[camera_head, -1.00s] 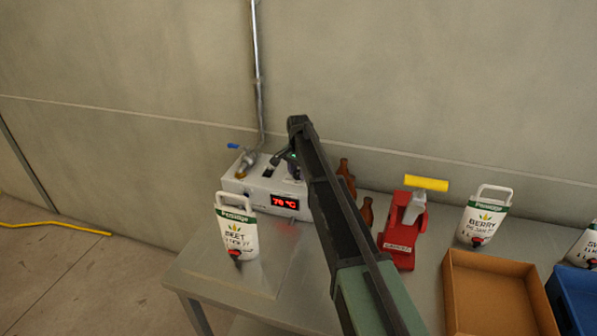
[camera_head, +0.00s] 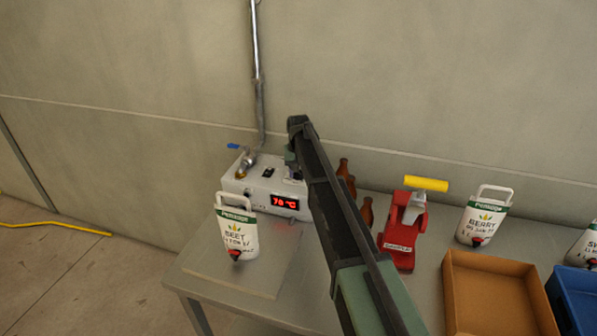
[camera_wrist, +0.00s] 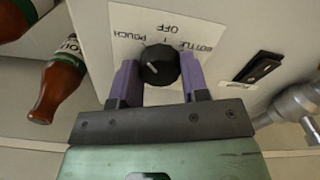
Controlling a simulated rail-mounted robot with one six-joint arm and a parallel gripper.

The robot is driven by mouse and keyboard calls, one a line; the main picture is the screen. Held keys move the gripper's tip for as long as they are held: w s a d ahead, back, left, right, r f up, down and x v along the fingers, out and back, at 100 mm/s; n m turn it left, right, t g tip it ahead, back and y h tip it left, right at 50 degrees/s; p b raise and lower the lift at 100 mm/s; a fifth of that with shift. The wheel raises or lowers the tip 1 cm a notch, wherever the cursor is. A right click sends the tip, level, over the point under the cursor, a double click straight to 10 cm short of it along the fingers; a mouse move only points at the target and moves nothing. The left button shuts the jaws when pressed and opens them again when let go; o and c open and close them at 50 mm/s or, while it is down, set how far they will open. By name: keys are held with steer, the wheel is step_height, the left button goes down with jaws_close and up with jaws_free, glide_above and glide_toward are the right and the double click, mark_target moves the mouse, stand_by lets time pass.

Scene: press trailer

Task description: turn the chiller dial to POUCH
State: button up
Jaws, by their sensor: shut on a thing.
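The chiller is a white box (camera_head: 248,185) at the back left of the table, with a red lit temperature display (camera_head: 285,202). In the wrist view, its black round dial (camera_wrist: 159,65) sits on a white label plate (camera_wrist: 181,44) marked OFF, BOTTLE and POUCH, all upside down. My gripper (camera_wrist: 159,80) is shut on the dial, one purple finger on each side. In the head view, my arm hides the dial and the fingers.
A switch (camera_wrist: 259,68) and a metal valve (camera_wrist: 300,105) are beside the dial. Brown bottles (camera_head: 366,211) stand right of the chiller, then a red press (camera_head: 399,241) with a yellow handle. A BEET pouch (camera_head: 237,232) stands in front. A cardboard box (camera_head: 452,306) lies right.

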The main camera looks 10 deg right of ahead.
steer(key=shift+n, duration=0.5)
steer(key=o, duration=0.9)
step_height(320, 180, up, 11)
steer(key=p, duration=1)
steer(key=shift+f+p, duration=0.15)
steer(key=shift+p, duration=0.25)
